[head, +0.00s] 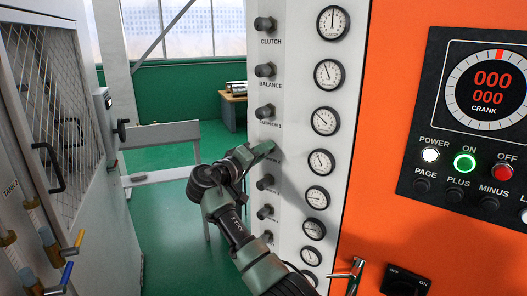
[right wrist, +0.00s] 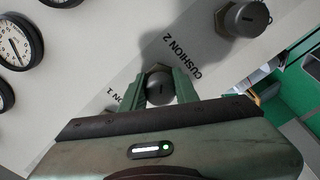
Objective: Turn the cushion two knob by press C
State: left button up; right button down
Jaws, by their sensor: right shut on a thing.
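The cushion two knob (right wrist: 158,87) is a grey round knob in the right wrist view, with the label CUSHION 2 (right wrist: 182,56) beside it. My right gripper (right wrist: 160,88) has its two green fingers on either side of this knob and is shut on it. In the head view my right gripper (head: 262,151) reaches the white knob panel (head: 295,120) below the CUSHION 1 knob (head: 265,111) and hides the cushion two knob. The gauge in that row (head: 321,162) has its needle pointing up and left. My left gripper is not in view.
Another knob (right wrist: 242,18) sits close by in the right wrist view. The panel has a column of knobs and a column of gauges. An orange cabinet (head: 400,190) stands to the right. A grey cabinet with a mesh door (head: 45,90) stands left.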

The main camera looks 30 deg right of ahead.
jog(key=shift+n+p, duration=0.7)
jog(key=shift+n, duration=1.3)
jog(key=c, duration=1.1)
grip_release()
jog(key=shift+a, duration=0.1)
jog(key=shift+o, duration=0.2)
jog(key=shift+a, duration=0.1)
jog(key=shift+s+a, duration=0.1)
jog(key=shift+a, duration=0.15)
jog(key=b+v, duration=0.3)
jog(key=v, duration=0.4)
